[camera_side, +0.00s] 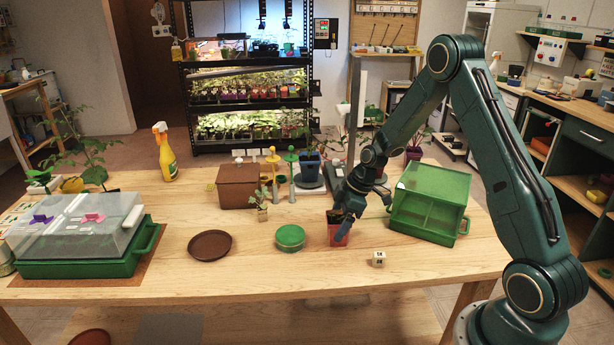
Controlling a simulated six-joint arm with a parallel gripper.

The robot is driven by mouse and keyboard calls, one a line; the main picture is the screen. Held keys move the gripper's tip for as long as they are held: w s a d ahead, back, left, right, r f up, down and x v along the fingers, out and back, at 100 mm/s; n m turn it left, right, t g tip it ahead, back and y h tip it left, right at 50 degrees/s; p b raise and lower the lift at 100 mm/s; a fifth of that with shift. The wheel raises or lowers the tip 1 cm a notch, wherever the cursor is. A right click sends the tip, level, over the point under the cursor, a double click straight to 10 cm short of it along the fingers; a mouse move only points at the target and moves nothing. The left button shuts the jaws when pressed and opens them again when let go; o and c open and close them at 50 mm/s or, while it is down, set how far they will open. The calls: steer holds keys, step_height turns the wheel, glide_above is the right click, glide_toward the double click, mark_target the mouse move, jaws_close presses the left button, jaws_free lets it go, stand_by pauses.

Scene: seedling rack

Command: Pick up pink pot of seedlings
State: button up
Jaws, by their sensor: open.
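The pink pot (337,239) stands upright on the table, right of the green round dish. It looks reddish-pink and holds dark soil; its seedlings are largely hidden behind my gripper. My gripper (342,222) points down right at the pot, with its fingers open. One finger overlaps the pot's front right side in the picture. I cannot tell whether the fingers touch the pot or where the far finger is.
A white cube (378,259) lies in front right. A green dish (290,237), brown saucer (210,246) and small potted seedling (262,213) stand left. A brown box (237,188) stands behind. The front table strip is clear.

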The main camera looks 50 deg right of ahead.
mark_target(336, 221)
steer(key=shift+x, duration=0.9)
steer(key=c, duration=1.2)
steer(key=shift+o, duration=0.2)
steer(key=shift+r, duration=0.2)
step_height(336, 221, up, 20)
steer(key=shift+f, duration=0.15)
